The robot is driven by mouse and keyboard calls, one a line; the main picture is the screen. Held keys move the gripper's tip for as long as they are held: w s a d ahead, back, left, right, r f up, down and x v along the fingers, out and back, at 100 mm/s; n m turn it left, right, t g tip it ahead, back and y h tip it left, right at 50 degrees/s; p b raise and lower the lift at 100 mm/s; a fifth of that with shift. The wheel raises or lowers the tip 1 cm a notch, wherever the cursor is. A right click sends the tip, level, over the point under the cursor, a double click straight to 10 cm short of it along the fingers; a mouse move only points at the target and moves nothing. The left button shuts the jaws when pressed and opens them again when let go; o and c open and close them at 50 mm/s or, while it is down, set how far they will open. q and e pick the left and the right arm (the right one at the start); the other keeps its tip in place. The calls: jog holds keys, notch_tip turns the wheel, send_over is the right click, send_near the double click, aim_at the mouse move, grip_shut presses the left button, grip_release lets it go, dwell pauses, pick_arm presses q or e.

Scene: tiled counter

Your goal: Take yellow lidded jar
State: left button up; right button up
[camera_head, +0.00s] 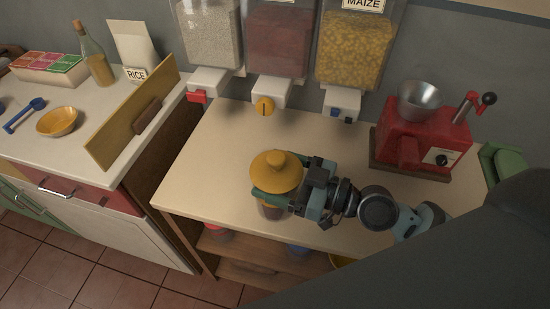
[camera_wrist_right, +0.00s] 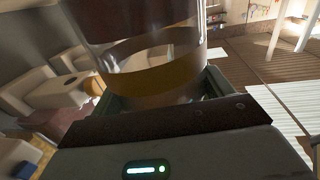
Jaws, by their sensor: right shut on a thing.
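The yellow lidded jar (camera_head: 277,172) is near the front edge of the wooden counter in the head view, with its knobbed lid facing up. My right gripper (camera_head: 273,194) comes in from the right and is shut around the jar just below the lid. In the right wrist view the clear jar body (camera_wrist_right: 160,70) with a yellow band fills the space between the fingers. The lower part of the jar is partly hidden by the gripper. Whether the jar touches the counter I cannot tell. My left gripper is not in view.
A red grinder (camera_head: 415,138) with a metal bowl stands on the right. On the left, a white counter holds a yellow bowl (camera_head: 57,121), blue spoon, bottle and rice bag. The wooden counter's left part is clear.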

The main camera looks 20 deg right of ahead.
jog(key=s+a+r, duration=0.1)
jog(key=s+a, duration=0.1)
jog(key=s, duration=0.8)
jog(key=shift+s+a+p, duration=0.15)
jog(key=shift+s+p, duration=0.15)
jog(key=shift+p, duration=0.1)
jog(key=shift+r, duration=0.1)
